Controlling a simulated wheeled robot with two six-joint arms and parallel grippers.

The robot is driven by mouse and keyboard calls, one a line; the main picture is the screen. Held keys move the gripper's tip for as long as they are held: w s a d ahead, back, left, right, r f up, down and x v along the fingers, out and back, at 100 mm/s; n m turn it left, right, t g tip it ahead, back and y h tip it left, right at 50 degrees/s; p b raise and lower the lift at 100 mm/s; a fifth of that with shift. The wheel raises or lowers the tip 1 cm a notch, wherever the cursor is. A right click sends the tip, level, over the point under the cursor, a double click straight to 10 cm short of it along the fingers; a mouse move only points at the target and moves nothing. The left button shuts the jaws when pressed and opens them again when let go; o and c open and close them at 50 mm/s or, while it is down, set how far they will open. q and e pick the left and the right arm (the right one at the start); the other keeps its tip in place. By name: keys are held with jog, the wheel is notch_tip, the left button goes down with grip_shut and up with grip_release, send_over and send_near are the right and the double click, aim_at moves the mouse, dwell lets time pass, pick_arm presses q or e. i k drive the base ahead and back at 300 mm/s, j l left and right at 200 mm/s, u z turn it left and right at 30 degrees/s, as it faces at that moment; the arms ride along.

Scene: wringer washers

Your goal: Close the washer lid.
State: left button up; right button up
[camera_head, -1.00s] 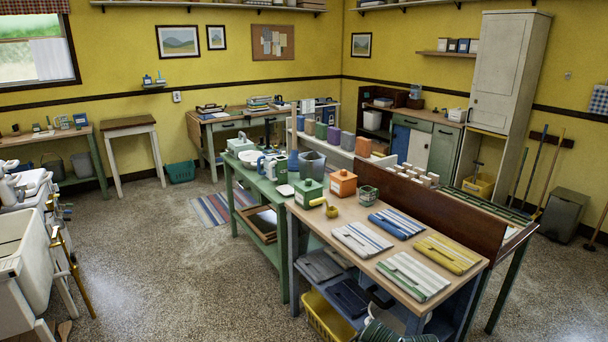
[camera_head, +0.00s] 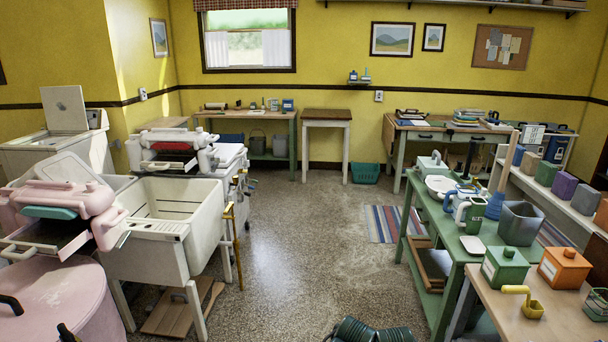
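A white washer (camera_head: 50,150) stands at the far left against the yellow wall. Its square lid (camera_head: 65,108) stands raised, near upright, above the top. A pink wringer washer (camera_head: 60,300) is nearer, at the lower left, with a pink wringer head (camera_head: 70,195) above it. Its round top looks covered and has a black handle (camera_head: 10,304). A pale panel (camera_head: 66,168) stands tilted behind the pink wringer; I cannot tell what it belongs to. Another white wringer (camera_head: 175,148) stands further back. Neither of my grippers is in view.
A white double sink (camera_head: 165,245) on legs stands beside the pink washer. A green table (camera_head: 440,240) and a wooden-topped table (camera_head: 555,320) with canisters stand at the right. Speckled floor (camera_head: 300,240) lies clear between them, up to the small back table (camera_head: 327,115).

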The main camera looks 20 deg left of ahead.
aim_at(63, 108)
jog(key=i+l+u, duration=0.15)
jog(key=i+u, duration=0.3)
jog(key=i, duration=4.9)
jog(key=i+l+u, duration=0.1)
jog(key=i, duration=1.75)
jog(key=i+u, duration=0.2)
jog(key=i, duration=0.3)
jog(key=i+l+u, duration=0.2)
jog(key=i, duration=0.3)
jog(key=i+l+u, duration=0.2)
jog(key=i, duration=0.3)
jog(key=i+j+u, duration=0.25)
jog(key=i+u, duration=1.05)
jog(key=u, duration=0.15)
jog(key=i+j+u, duration=0.1)
jog(key=i+u, duration=0.25)
jog(key=i, duration=0.2)
jog(key=i+u, duration=0.35)
jog(key=i, duration=0.15)
jog(key=i+l+u, duration=0.2)
jog(key=i+u, duration=0.15)
jog(key=i, duration=0.2)
jog(key=i+j+u, duration=0.2)
jog(key=i, duration=0.7)
